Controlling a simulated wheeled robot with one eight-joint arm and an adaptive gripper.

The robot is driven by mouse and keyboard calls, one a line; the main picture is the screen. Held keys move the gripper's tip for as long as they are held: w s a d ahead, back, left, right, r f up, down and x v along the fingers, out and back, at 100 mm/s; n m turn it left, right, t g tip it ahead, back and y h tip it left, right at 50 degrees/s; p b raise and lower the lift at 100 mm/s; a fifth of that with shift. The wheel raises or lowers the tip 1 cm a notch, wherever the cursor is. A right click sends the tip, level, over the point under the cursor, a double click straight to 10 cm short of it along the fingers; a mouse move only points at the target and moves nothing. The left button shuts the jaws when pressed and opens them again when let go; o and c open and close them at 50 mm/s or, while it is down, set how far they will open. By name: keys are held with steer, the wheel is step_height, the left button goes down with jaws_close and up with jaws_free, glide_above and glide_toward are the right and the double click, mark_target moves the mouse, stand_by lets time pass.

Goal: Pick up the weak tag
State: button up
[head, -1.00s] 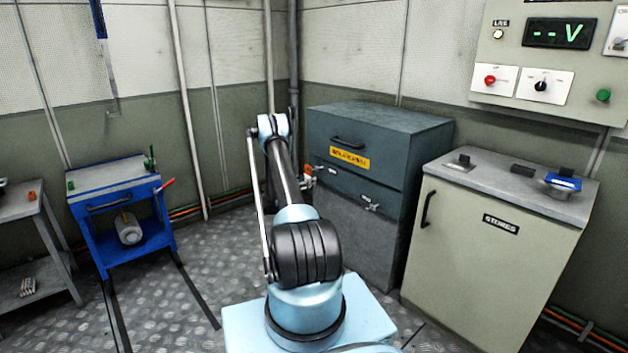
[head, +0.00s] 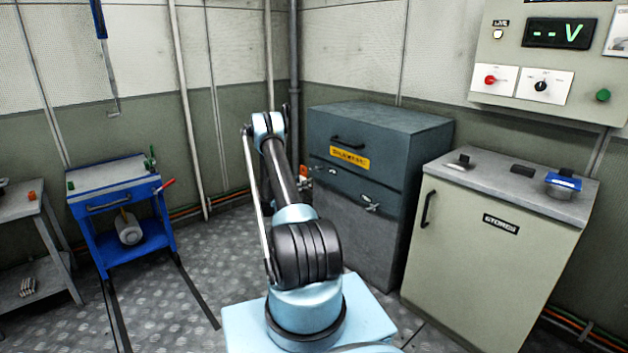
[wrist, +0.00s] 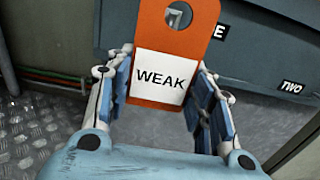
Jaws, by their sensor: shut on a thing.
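The weak tag (wrist: 152,30) is an orange plate with a round hole near its top and a white label reading WEAK. It stands close in front of the wrist camera. My gripper (wrist: 163,76) is shut on the tag, with one blue-padded finger at each side of it. In the head view my arm hides most of the gripper, and only a small orange patch (head: 304,172) shows beside the arm, in front of the dark cabinet.
The dark grey cabinet (head: 386,130) with latches stands just beyond my arm. A pale STORES cabinet (head: 490,260) is at right, with small items on top. A blue trolley (head: 115,200) and a grey shelf table (head: 20,205) are at left. Chequered floor between is clear.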

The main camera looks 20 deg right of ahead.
steer(key=shift+v, duration=1.45)
